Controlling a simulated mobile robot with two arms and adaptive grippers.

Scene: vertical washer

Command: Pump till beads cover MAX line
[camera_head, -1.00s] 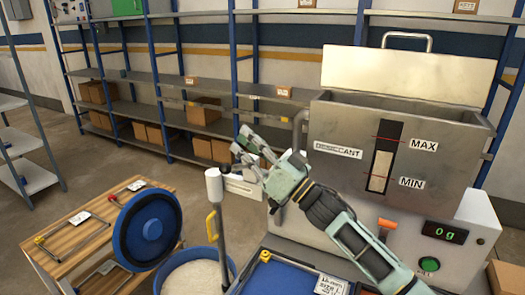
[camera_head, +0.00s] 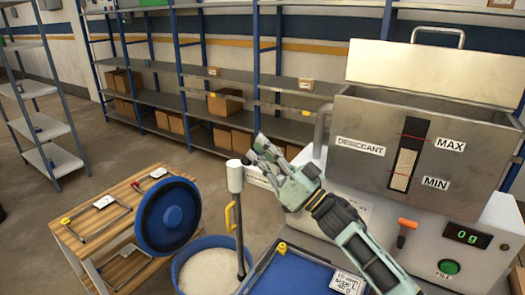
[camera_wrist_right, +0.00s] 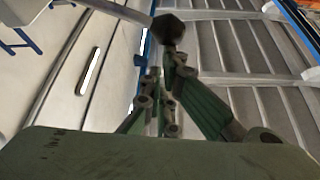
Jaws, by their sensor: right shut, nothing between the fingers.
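The hopper (camera_head: 350,165) labelled DESICCANT has a dark level window (camera_head: 408,155) with red MAX and MIN lines. Pale beads (camera_head: 403,165) show in it, their top between the two lines. A hand pump (camera_head: 235,180) with a white top and yellow handle stands upright at a blue drum (camera_head: 177,268) of white beads. My right gripper (camera_head: 259,152) is shut and empty, just right of and slightly above the pump top in the head view. Its fingers also show in the right wrist view (camera_wrist_right: 168,75). I cannot tell whether it touches the pump. My left gripper is out of view.
A blue round lid (camera_head: 168,215) leans by a wooden table (camera_head: 80,215) at left. A blue tray (camera_head: 290,275) lies in front of the machine. The display (camera_head: 467,235) reads 0 g above a green FILL button (camera_head: 448,267). Open floor lies behind.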

